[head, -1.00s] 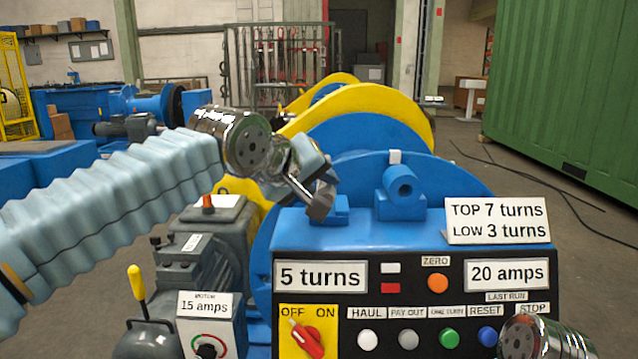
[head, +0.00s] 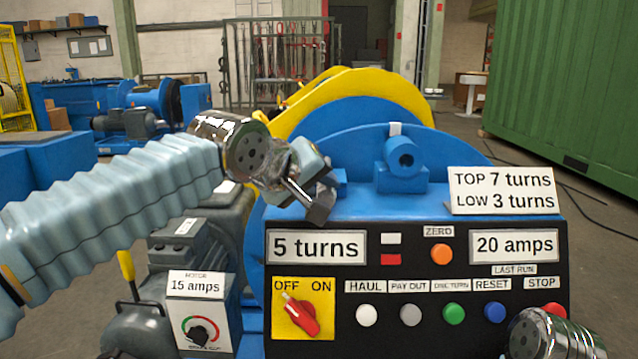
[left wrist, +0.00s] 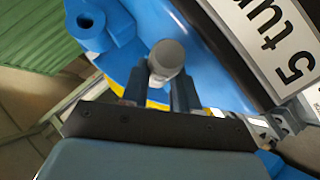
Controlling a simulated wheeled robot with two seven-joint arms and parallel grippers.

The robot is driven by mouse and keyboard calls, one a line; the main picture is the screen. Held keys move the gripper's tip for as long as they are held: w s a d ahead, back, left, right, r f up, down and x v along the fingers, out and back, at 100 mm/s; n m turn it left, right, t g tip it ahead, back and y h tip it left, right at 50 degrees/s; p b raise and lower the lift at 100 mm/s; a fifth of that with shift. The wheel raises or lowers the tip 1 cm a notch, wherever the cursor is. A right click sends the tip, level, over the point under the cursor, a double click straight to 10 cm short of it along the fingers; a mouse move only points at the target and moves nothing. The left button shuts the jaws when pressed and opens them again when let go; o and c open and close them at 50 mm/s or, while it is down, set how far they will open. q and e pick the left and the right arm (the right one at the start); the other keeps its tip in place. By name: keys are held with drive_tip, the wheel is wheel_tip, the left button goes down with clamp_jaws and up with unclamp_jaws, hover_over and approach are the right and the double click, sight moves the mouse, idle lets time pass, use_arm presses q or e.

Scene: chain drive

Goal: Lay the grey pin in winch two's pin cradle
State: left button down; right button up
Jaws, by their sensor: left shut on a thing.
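My left gripper (head: 318,203) is above the left front of the blue winch top, just behind the panel's upper edge. In the left wrist view its two dark fingers (left wrist: 168,93) are shut on the grey pin (left wrist: 167,60), whose rounded end faces that camera. In the head view the gripper largely hides the pin. A blue block with a round bored tube (head: 403,160) stands on the winch top, right of the gripper; the tube also shows in the left wrist view (left wrist: 90,22). Another blue block (head: 341,181) is partly hidden behind the gripper; I cannot tell which is the cradle.
The control panel (head: 400,275) with its switch and buttons faces me. A white turns sign (head: 505,190) stands on its right top edge. The blue and yellow drum flanges (head: 360,95) rise behind. A motor box (head: 200,312) stands at left. My right wrist shows at bottom right.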

use_arm(q)
drive_tip(key=shift+f, duration=0.4)
idle(0.3)
drive_tip(key=c, duration=1)
unclamp_jaws()
drive_tip(key=shift+o, duration=1.1)
drive_tip(key=shift+f, duration=0.1)
drive_tip(key=shift+s, duration=0.1)
